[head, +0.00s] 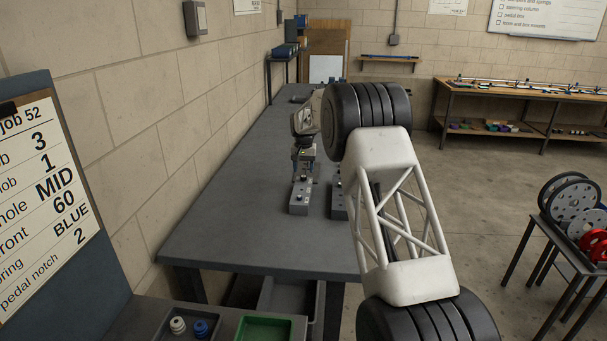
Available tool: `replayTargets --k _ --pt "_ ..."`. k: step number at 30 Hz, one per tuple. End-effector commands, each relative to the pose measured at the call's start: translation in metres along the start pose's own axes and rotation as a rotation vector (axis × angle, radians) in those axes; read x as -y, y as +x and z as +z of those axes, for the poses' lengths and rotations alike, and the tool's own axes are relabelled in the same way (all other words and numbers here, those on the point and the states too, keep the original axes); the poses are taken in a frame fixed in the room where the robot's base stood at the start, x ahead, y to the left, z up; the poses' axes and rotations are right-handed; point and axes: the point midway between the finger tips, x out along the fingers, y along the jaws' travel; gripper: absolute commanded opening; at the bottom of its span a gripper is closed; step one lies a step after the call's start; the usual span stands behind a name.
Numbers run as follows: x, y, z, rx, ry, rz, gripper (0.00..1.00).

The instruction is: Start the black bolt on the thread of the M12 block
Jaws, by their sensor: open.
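My gripper (304,160) is small in the head view, beyond my arm links, low over the grey bench top. Its jaws are open. A grey block (299,203) with small dark and light fittings on top lies right below and in front of the gripper. A second, darker grey block (338,208) stands to its right, partly hidden by my arm. I cannot tell which block is the M12 one, and I cannot make out the black bolt. Whether the jaws touch anything is too small to see.
The bench (225,225) is clear to the left of the blocks, up to the block wall. A green tray (264,329) and a dark tray with white and blue knobs (201,328) sit at the front. A table with wheels (573,207) stands at right.

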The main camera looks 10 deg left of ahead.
Motion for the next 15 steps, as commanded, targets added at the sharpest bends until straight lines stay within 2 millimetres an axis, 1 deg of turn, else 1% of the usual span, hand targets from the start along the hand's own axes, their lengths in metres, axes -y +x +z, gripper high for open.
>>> replayTargets --k 3,9,15 --pt "0.0 -0.015 0.0 0.001 0.0 0.0 0.56" --pt "0.0 -0.037 0.0 0.0 0.0 0.0 0.56" --pt "0.0 -0.044 0.0 0.001 0.0 0.0 0.56"
